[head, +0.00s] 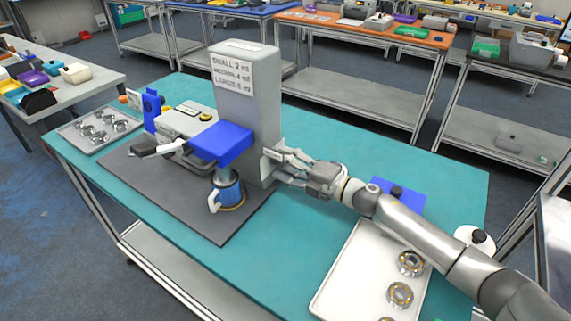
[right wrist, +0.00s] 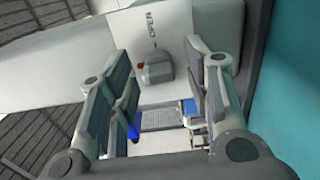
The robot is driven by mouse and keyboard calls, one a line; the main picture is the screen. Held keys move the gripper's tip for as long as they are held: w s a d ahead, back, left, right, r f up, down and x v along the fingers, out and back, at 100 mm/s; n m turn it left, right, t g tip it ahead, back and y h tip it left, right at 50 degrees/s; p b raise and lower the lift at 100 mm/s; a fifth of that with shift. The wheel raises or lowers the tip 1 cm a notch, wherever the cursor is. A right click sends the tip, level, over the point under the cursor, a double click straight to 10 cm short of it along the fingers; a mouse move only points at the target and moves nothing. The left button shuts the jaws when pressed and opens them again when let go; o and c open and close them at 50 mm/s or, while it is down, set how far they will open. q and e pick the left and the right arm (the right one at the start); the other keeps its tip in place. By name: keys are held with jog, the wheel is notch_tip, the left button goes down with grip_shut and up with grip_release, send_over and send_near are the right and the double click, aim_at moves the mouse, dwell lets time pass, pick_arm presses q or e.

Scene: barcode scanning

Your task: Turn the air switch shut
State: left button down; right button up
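The air switch (right wrist: 155,68) is a small grey knob on the pale side panel of the machine, with the word OPEN printed by it in the right wrist view. The tall grey machine (head: 262,95) stands on the teal table and carries a label with small, medium and large amounts. My right gripper (head: 277,167) is at the machine's lower right side. In the right wrist view its fingers (right wrist: 168,95) are spread apart, with the switch showing in the gap beyond them. The switch cannot be made out in the head view. My left gripper is not in view.
A blue and silver cup (head: 229,194) stands under the blue block on a dark mat (head: 170,205). A white tray (head: 345,285) with metal rings lies below my right arm. Another ring tray (head: 78,128) is at left.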

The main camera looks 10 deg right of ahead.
jog(key=shift+v, duration=3.75)
